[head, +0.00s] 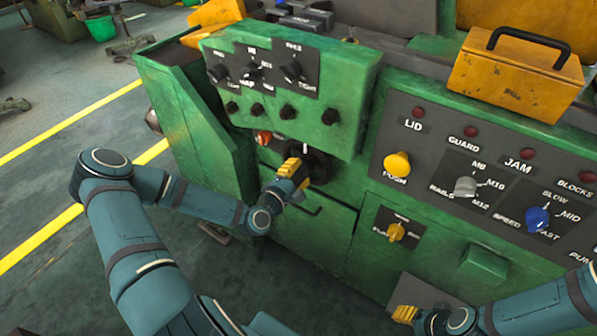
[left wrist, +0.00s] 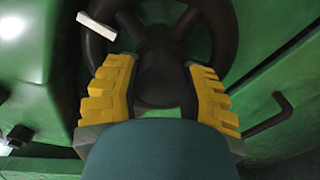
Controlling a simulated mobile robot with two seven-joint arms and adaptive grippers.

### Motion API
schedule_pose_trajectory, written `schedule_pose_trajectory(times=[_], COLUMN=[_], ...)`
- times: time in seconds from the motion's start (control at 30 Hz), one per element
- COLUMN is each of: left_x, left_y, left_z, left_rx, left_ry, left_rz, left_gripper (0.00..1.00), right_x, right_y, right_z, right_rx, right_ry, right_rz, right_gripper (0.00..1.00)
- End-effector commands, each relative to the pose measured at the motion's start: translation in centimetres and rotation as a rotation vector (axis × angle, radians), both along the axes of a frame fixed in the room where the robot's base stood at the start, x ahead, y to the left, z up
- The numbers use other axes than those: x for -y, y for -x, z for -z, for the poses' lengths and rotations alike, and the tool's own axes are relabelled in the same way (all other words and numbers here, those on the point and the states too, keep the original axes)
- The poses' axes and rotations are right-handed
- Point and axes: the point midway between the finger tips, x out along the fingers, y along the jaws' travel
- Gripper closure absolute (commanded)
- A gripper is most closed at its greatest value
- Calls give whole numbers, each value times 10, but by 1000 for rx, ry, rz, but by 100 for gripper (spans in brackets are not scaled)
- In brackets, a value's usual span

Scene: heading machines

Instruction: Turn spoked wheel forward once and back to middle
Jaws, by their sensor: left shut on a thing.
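The spoked wheel (head: 320,165) is black and mounted on the green machine front, below the overhanging knob panel. In the head view my left gripper partly covers it. In the left wrist view the wheel (left wrist: 212,32) fills the upper middle, with its round hub between the fingers and a pale handle or marker (left wrist: 97,26) at its upper left rim. My left gripper (head: 291,172) has yellow fingers, which sit either side of the hub in the left wrist view (left wrist: 160,85); it is shut on the wheel. My right gripper (head: 405,313) is at the lower right, away from the wheel; its opening is unclear.
The green knob box (head: 290,85) overhangs the wheel closely. A bent black handle (head: 305,207) lies just below it. To the right is a grey panel (head: 425,150) with a yellow button (head: 397,164) and several knobs. Open floor lies left.

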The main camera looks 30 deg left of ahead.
Motion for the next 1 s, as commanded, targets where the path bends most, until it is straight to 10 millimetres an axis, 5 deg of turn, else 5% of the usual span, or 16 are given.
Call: schedule_pose_trajectory(times=[0.47, 0.5, 0.57, 1.0], left_x=[3, 3, 2, 0], left_y=[0, 0, 0, 9], left_z=[-1, -1, -1, 0], left_rx=[0, 0, 1, -1], left_ry=[13, 13, 13, 11], left_rz=[6, 6, 6, 1], left_gripper=[100, 41, 23, 23], right_x=[0, 0, 0, 0], right_y=[0, 0, 0, 0], right_z=[0, 0, 0, 0], right_rx=[0, 0, 0, 0], right_ry=[0, 0, 0, 0], right_rz=[0, 0, 0, 0], right_gripper=[53, 53, 53, 53])
